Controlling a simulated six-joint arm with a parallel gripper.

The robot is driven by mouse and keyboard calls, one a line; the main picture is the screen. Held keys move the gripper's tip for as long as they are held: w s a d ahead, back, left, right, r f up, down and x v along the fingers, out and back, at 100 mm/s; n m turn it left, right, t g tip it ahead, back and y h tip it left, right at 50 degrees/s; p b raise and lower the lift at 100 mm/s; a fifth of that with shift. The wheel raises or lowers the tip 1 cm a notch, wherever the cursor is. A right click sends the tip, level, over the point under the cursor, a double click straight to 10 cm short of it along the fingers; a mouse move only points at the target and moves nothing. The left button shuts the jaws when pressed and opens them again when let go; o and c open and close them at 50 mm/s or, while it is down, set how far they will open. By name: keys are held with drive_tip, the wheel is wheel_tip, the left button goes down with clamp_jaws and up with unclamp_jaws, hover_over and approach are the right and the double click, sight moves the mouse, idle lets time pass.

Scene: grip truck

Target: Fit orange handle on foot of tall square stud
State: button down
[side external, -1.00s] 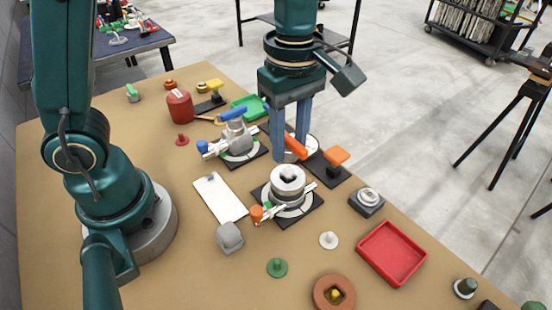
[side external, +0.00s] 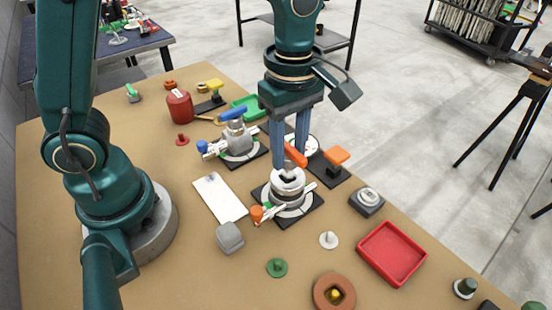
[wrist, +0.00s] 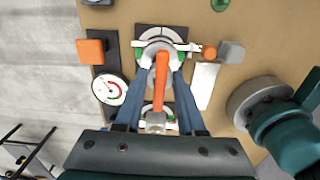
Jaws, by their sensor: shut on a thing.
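My gripper (side external: 290,150) is shut on an orange handle (side external: 295,154), which also shows as a long bar between the fingers in the wrist view (wrist: 161,75). The gripper holds it over a round grey fixture (side external: 288,190) on a dark square base, clamped with an orange-knobbed clamp. The handle's far end overlaps the fixture's middle in the wrist view (wrist: 150,50). The square stud is hidden under the handle and fingers. I cannot tell whether the handle touches it.
A second fixture with a blue handle (side external: 233,114) stands just behind. An orange pad on a dark stand (side external: 336,156) and a white dial (wrist: 109,89) are close beside. A white plate (side external: 219,198), a grey block (side external: 230,237) and a red tray (side external: 392,253) lie around.

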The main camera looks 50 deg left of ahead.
sight(289, 146)
drive_tip(key=shift+f, duration=0.2)
idle(0.5)
drive_tip(key=shift+f, duration=0.35)
drive_tip(key=shift+f, duration=0.95)
idle(1.4)
drive_tip(key=shift+c, duration=0.5)
unclamp_jaws()
drive_tip(key=shift+r, duration=3.75)
